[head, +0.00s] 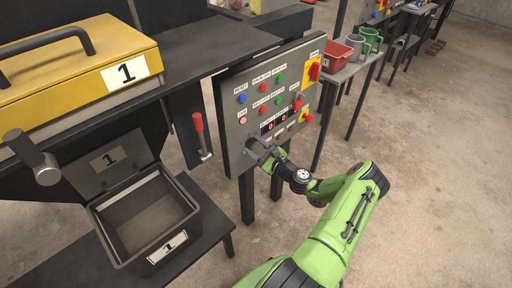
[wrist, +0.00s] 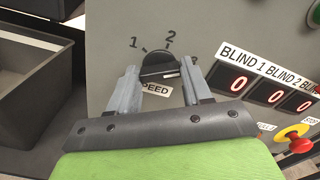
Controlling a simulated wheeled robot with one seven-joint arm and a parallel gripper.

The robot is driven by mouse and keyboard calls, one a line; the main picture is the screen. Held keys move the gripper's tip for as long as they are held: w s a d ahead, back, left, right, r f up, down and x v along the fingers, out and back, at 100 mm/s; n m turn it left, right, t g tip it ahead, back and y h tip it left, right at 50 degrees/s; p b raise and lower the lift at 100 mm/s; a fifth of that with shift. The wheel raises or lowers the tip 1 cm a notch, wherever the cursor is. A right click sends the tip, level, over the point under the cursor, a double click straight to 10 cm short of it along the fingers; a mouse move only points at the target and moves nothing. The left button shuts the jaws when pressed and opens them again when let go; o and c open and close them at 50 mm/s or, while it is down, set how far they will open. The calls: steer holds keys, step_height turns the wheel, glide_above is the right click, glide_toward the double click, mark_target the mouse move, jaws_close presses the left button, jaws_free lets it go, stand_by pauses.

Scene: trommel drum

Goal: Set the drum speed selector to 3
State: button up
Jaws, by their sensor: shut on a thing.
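The drum speed selector (wrist: 160,65) is a black round knob on the grey control panel (head: 232,108), above a partly covered "SPEED" label (wrist: 157,90). The marks 1 and 2 show around its upper side; a third mark at its right is mostly covered by a finger. A white line shows on the knob's lower right face; I cannot tell exactly which mark it points to. My gripper (wrist: 163,80) is shut on the knob, one finger on each side. In the head view my gripper (head: 262,150) is at the panel's lower left and hides the knob.
Right of the knob are red number displays (wrist: 270,92) and a red stop button on yellow (wrist: 299,144). Several coloured buttons and a red rotary switch (head: 315,71) sit higher on the panel. A red-handled lever (head: 199,127) and an open bin (head: 146,215) stand to the left.

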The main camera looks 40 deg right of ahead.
steer(key=shift+f, duration=0.1)
steer(key=o, duration=1)
steer(key=shift+o, duration=0.2)
steer(key=s+p, duration=0.2)
steer(key=s, duration=1.3)
steer(key=shift+s+d, duration=0.2)
steer(key=shift+s, duration=0.2)
